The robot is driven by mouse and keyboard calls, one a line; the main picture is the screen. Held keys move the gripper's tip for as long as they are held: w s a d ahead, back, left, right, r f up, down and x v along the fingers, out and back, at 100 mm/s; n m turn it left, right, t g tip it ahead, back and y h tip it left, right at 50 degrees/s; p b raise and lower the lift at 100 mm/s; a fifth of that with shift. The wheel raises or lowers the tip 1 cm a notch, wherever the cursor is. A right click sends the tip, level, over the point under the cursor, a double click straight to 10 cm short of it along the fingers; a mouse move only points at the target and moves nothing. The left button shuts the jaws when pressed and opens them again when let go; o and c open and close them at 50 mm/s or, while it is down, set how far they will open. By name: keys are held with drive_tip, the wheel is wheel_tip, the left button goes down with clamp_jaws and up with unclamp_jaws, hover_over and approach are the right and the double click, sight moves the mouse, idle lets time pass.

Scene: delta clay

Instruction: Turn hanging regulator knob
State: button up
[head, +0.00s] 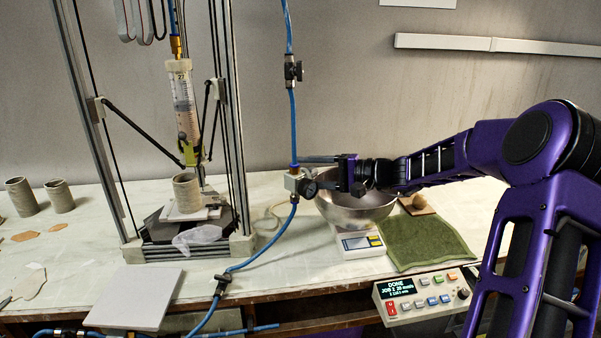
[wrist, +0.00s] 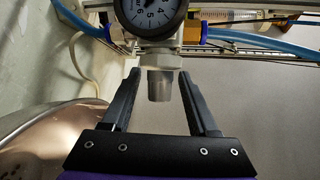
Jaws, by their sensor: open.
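The regulator (head: 292,184) hangs on a blue air hose in the head view, with a round dial gauge (wrist: 152,14) on it. Its knob (wrist: 160,88) is a short grey cylinder below a pale collar in the wrist view. My gripper (wrist: 158,76) is open. Its two black fingers reach along both sides of the knob, with a visible gap on each side in the picture. In the head view my gripper (head: 318,170) comes in from the right at the regulator, and the knob cannot be made out there.
A metal bowl (head: 355,207) stands under my gripper, with a small scale (head: 360,244) in front and a green towel (head: 430,238) to the right. The clay printer frame (head: 235,130) stands left of the hose. A control box (head: 425,295) is at the table's front edge.

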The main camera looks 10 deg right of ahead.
drive_tip(key=shift+x, duration=0.85)
drive_tip(key=shift+c, duration=0.2)
clamp_jaws()
